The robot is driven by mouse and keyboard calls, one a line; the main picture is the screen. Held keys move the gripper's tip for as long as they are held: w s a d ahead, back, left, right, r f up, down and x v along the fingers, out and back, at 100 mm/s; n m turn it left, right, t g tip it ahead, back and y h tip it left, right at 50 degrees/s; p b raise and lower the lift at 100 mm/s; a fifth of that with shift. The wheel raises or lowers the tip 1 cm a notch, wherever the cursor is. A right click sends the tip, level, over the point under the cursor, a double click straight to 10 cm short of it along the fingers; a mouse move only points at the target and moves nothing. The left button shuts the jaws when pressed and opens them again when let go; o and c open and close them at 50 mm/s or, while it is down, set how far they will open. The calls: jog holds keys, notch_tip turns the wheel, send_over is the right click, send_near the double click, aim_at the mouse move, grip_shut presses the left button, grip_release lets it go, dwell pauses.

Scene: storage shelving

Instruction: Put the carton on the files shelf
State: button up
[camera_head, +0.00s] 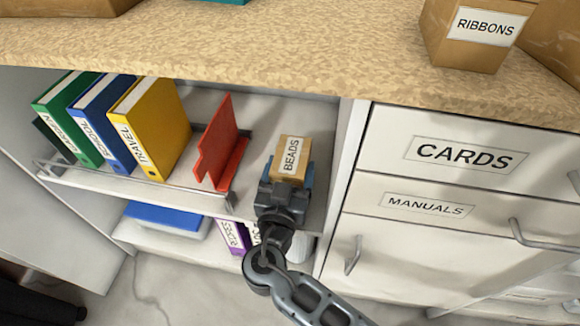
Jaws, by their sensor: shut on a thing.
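The carton (291,160) is a small brown box with a white label reading BEADS. My gripper (287,182) is shut on it, with the carton upright between the fingers. Gripper and carton are at the right end of the files shelf (130,183), right of the red divider. I cannot tell whether the carton's base touches the shelf, because the gripper hides it. The shelf holds a green file (72,120), a blue file (105,125) and a yellow file (150,128), all standing at the left.
A red divider (220,145) stands between the files and the carton. A metal rail runs along the shelf's front. The cabinet side wall (343,165) is close on the right. The countertop (250,55) overhangs above. A lower shelf holds a blue item (165,217) and purple files (232,236).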

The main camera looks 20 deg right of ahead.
jog(key=shift+f+b, duration=0.15)
jog(key=shift+b, duration=0.15)
jog(key=o, duration=1.5)
jog(key=shift+o, duration=0.2)
jog(key=shift+r+p, duration=0.2)
jog(key=shift+p, duration=0.15)
jog(key=v, duration=1.2)
